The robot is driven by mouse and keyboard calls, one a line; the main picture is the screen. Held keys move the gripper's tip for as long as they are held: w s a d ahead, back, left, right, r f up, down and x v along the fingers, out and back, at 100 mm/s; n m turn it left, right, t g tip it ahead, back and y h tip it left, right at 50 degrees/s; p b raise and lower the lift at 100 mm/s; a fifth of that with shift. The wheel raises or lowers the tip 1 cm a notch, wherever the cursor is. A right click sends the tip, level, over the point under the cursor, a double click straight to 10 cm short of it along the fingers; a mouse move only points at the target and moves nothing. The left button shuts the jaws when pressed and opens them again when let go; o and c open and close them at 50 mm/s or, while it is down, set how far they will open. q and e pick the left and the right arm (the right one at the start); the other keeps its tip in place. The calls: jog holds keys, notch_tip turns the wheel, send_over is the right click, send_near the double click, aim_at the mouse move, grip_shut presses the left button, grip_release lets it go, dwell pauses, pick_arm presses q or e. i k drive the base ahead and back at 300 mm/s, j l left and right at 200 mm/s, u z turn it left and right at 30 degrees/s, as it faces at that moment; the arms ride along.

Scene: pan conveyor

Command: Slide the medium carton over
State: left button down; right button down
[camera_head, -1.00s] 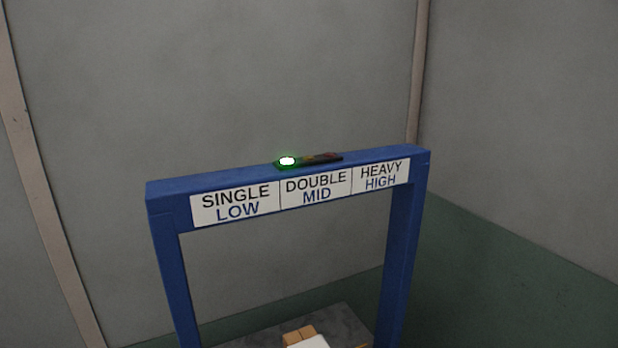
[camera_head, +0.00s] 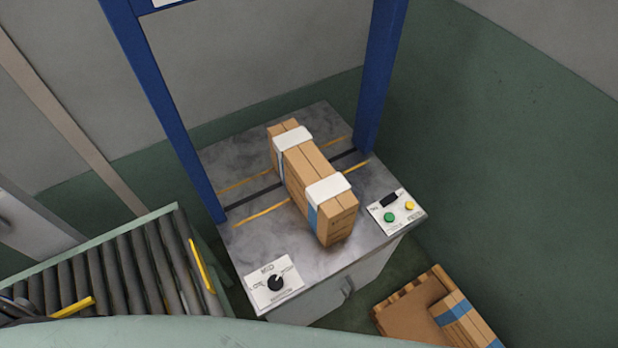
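A long brown carton (camera_head: 312,178) with two white bands and blue tape stands on the grey marbled table (camera_head: 238,258) of the blue-framed machine. It lies across the dark strip and the yellow lines, under the blue arch. Another brown carton with blue tape (camera_head: 466,322) shows at the bottom right. I cannot tell from this view which carton is the medium one. Neither of my grippers shows.
A roller conveyor (camera_head: 110,280) with yellow guides is at the lower left. A knob panel (camera_head: 275,284) and a panel with green and yellow buttons (camera_head: 396,212) sit on the table's front corners. A wooden pallet (camera_head: 388,318) stands on the floor at right.

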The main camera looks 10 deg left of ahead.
aim_at(303, 165)
jog(key=k+l+z, duration=0.3)
jog(key=k+z, duration=0.2)
jog(key=k+l+z, duration=0.5)
jog(key=i+j, duration=0.05)
